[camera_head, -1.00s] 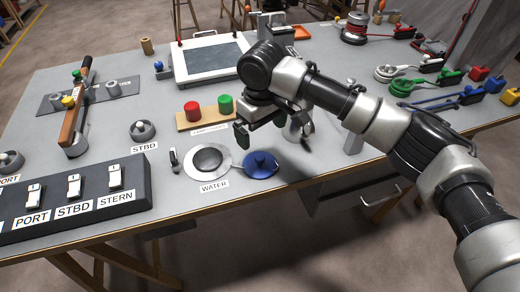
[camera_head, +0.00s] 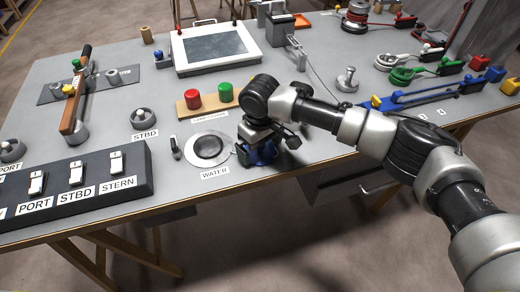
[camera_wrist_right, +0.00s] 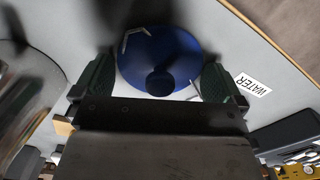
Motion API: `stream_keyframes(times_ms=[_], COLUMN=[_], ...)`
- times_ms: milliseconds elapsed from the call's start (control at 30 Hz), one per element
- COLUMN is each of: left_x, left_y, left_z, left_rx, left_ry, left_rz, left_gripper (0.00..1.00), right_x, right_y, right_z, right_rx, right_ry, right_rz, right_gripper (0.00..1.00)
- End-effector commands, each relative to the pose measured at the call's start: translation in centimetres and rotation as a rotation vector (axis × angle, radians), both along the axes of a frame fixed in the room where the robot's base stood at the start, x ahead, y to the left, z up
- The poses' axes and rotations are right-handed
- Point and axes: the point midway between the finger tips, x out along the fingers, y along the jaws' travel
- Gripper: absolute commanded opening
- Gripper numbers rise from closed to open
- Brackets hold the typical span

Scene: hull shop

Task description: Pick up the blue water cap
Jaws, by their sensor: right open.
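The blue water cap (camera_head: 265,156) is on the grey table, right of the round water fitting (camera_head: 208,148) and near the front edge. My right gripper (camera_head: 258,152) is directly above the cap and hides much of it. In the right wrist view the cap (camera_wrist_right: 158,50) is a round blue disc with a small central knob. The open fingers of my right gripper (camera_wrist_right: 157,82) are on either side of this knob, with gaps visible. I cannot tell how far the fingertips are above the table. My left gripper is out of view.
A WATER label (camera_head: 215,173) lies in front of the fitting. A wooden block with red and green buttons (camera_head: 208,104) is behind. A switch box (camera_head: 75,190) stands at the left front. A grey knobbed piece (camera_head: 347,80) and blue rails (camera_head: 425,96) are to the right.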

Motion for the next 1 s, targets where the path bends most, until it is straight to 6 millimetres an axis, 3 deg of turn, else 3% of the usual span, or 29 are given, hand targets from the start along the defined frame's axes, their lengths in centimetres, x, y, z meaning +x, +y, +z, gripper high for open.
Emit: stream_keyframes(times_ms=[67,233,633,867,1000], left_x=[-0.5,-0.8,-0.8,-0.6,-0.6], left_y=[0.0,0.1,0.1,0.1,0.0], left_z=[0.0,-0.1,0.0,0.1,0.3], left_rx=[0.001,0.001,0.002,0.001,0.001], left_ry=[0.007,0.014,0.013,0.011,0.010], left_rz=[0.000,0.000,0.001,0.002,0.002], left_gripper=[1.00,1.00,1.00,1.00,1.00], right_x=[0.0,0.0,0.0,0.1,-1.7], right_y=[0.0,0.0,0.0,0.0,-2.2], right_z=[0.0,0.0,0.8,4.3,5.7], right_rx=[0.000,0.000,0.002,0.003,0.001], right_ry=[0.000,0.000,-0.001,-0.002,0.000], right_rz=[0.000,0.000,0.000,0.000,0.001], right_gripper=[0.97,0.71,0.70,0.70,0.70])
